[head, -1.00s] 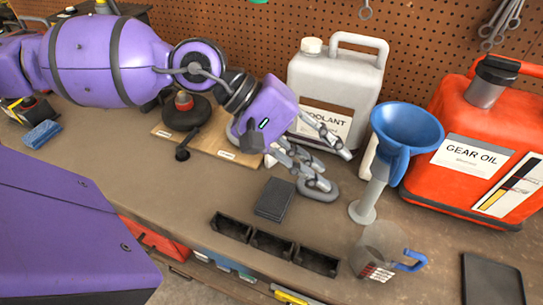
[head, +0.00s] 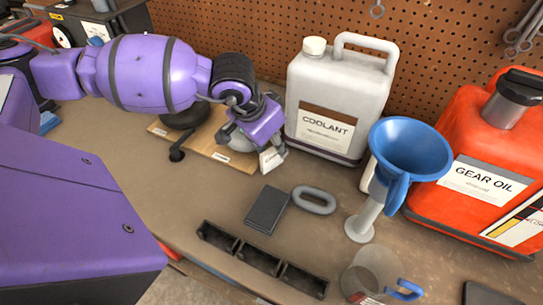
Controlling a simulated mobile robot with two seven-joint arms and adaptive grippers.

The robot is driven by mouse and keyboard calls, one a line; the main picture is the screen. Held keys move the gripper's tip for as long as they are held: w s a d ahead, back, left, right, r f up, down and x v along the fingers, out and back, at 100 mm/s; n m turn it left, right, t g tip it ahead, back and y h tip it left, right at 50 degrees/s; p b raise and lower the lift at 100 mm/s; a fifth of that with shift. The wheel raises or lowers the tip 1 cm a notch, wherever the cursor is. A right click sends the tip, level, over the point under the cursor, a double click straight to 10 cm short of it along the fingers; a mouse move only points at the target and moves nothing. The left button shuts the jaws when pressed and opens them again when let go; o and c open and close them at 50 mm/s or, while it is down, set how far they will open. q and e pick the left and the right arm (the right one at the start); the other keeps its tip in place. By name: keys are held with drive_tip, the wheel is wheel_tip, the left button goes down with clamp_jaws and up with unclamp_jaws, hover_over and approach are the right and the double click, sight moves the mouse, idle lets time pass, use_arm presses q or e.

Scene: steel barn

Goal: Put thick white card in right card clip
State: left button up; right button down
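My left gripper (head: 258,143) hangs over the right end of a wooden board (head: 207,140), left of the coolant jug, with its fingers pointing down. A small white card-like piece (head: 271,159) shows just below and beside its fingers. I cannot tell whether the fingers hold it or it stands behind them. The board carries small white labels at its front edge and a black round fixture with a lever (head: 177,153) at its left. The gripper hides the board's right end, and I cannot make out the right card clip. My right gripper is out of view.
A coolant jug (head: 328,130) stands close right of the gripper. A dark block (head: 267,210), a grey link (head: 314,200), a black three-part tray (head: 240,252), a blue funnel (head: 408,150), a clear jug (head: 372,270) and a red gear-oil can (head: 455,215) occupy the bench.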

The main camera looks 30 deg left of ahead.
use_arm(q)
drive_tip(key=shift+w+f, duration=0.25)
drive_tip(key=shift+f, duration=0.4)
clamp_jaws()
drive_tip(key=shift+d+r, duration=0.1)
drive_tip(key=shift+r, duration=0.05)
